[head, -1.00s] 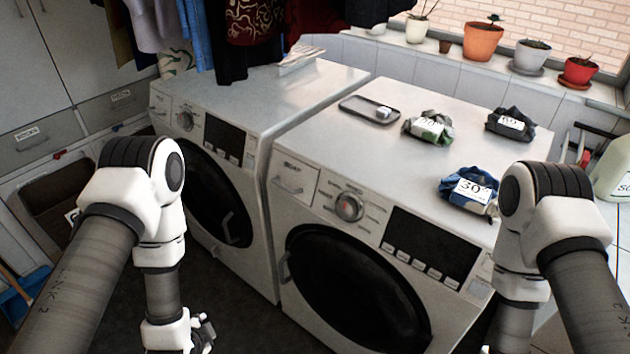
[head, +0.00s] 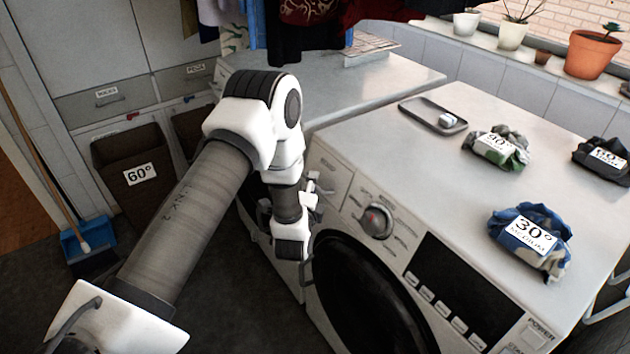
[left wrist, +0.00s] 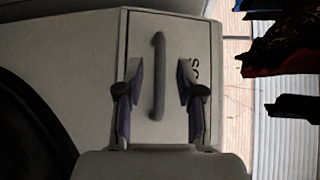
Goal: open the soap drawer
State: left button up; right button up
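The soap drawer (head: 332,172) is at the top left corner of the right washing machine (head: 365,215), partly hidden by my left gripper (head: 312,196). In the left wrist view, the drawer front (left wrist: 143,28) is a pale panel that looks closed, with a bar handle (left wrist: 158,75) and dark lettering. My left gripper (left wrist: 163,95) is open, with one finger on each side of the handle. I see no clear contact, and I cannot tell how far the fingertips are from the drawer front. My right gripper is out of view.
The machine's knob (head: 376,221) and round dark door (head: 362,300) lie near the gripper. On top are a grey tray (head: 412,107) and several labelled clothes bundles (head: 530,240). A second machine (head: 375,85) stands at left. A 60° bin (head: 130,150) is further left.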

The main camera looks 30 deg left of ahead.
pick_arm(q)
jog(key=shift+w+a, duration=0.2)
jog(key=shift+w, duration=0.35)
jog(key=shift+w+a+f, duration=0.1)
jog(key=shift+w+a, duration=0.05)
jog(key=shift+a, duration=0.05)
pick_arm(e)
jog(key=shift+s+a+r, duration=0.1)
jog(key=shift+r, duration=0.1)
pick_arm(q)
grip_shut()
